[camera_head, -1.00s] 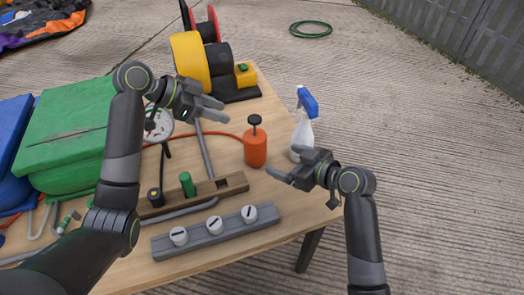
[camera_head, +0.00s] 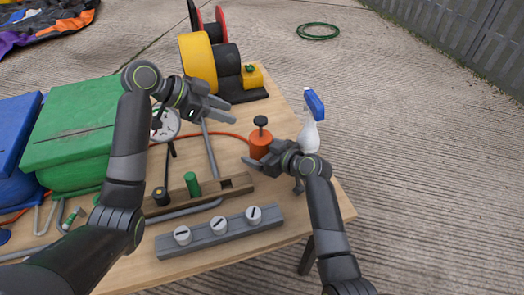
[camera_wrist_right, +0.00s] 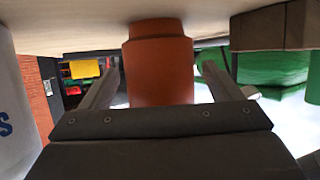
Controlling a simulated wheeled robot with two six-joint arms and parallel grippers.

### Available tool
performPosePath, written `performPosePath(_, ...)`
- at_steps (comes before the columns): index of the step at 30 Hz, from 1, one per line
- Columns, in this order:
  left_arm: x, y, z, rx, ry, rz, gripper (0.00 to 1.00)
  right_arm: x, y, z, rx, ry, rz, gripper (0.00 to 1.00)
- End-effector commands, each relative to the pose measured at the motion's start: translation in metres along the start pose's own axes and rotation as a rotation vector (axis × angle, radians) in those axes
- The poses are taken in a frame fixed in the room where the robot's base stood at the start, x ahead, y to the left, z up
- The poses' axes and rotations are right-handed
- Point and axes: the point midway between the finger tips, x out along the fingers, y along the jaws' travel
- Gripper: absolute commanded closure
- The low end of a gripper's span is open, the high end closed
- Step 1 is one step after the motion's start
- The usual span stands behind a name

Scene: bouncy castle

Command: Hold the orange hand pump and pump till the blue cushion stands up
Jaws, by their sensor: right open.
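The orange hand pump (camera_head: 261,142) stands upright on the wooden table, with its black T-handle (camera_head: 261,121) raised on top. My right gripper (camera_head: 262,160) is low at its near side, partly covering its body. In the right wrist view, the pump's orange body (camera_wrist_right: 160,70) is between my two open fingers, with gaps at both sides. My left gripper (camera_head: 230,110) is open and empty, above the table left of the pump. A blue padded-looking block (camera_head: 15,135), perhaps the cushion, lies at the left edge, partly cut off.
A blue-topped spray bottle (camera_head: 309,135) stands close right of the pump. A yellow and black blower (camera_head: 200,65) is at the back. A wooden rack (camera_head: 212,190), a grey rail (camera_head: 200,238) with white caps and a green block (camera_head: 70,140) are nearby. An orange hose runs left from the pump.

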Motion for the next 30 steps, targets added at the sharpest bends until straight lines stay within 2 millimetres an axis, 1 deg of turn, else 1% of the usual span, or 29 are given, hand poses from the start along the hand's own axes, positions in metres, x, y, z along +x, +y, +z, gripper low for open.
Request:
performPosePath(5, 0.0, 0.0, 0.0, 0.0, 0.0, 0.0, 0.64, 0.0001, -0.0001, -0.0002, 0.0, 0.0, 0.0, 0.15)
performPosePath(6, 0.0, 0.0, 0.0, 0.0, 0.0, 0.0, 0.64, 0.0001, -0.0001, -0.0002, 0.0, 0.0, 0.0, 0.17)
performPosePath(20, 0.0, 0.0, 0.0, 0.0, 0.0, 0.0, 0.64, -0.0001, -0.0001, -0.0001, 0.001, 0.0, 0.0, 0.77)
performPosePath(30, 0.0, 0.0, 0.0, 0.0, 0.0, 0.0, 0.64, -0.0001, 0.0, 0.0, 0.001, 0.0, 0.0, 0.78)
